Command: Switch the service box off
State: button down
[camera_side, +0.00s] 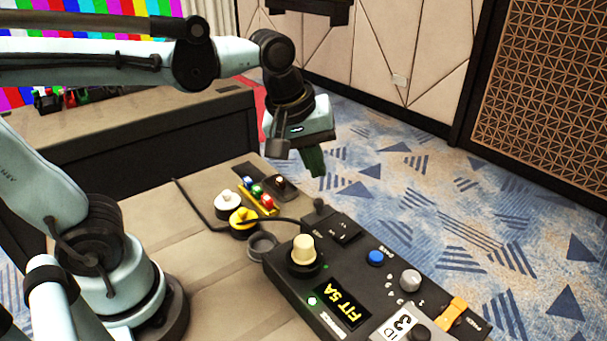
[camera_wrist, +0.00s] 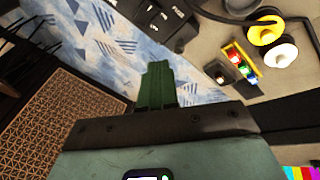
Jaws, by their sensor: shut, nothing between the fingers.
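I cannot read a service label. Part of it shows in the wrist view (camera_wrist: 172,28). My gripper (camera_side: 314,163) is shut and empty, above and beyond the box; its green fingers show in the wrist view (camera_wrist: 158,85).
A small black switch piece (camera_side: 280,187), a yellow holder with blue, green and red buttons (camera_side: 258,197), a white knob (camera_side: 228,204) and a yellow knob (camera_side: 243,218) sit left of the box. A black cable crosses the table. Blue carpet (camera_side: 400,170) lies beyond the table edge.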

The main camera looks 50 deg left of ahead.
aim_at(354, 227)
jog(key=w+d+r+n+g, duration=0.25)
jog(key=d+n, duration=0.25)
jog(key=n, duration=0.3)
jog(key=w+f, duration=0.1)
jog(key=f, duration=0.8)
jog(key=w+f, duration=0.1)
jog(key=f, duration=0.4)
jog(key=shift+w+a+f, duration=0.15)
jog(key=shift+w+f, duration=0.05)
jog(key=shift+w, duration=0.1)
jog(key=shift+w+f+g, duration=0.35)
jog(key=shift+f+g, duration=0.1)
jog(key=shift+g, duration=0.1)
jog(key=shift+w+f, duration=0.2)
jog(key=shift+w, duration=0.15)
jog(key=shift+s, duration=0.15)
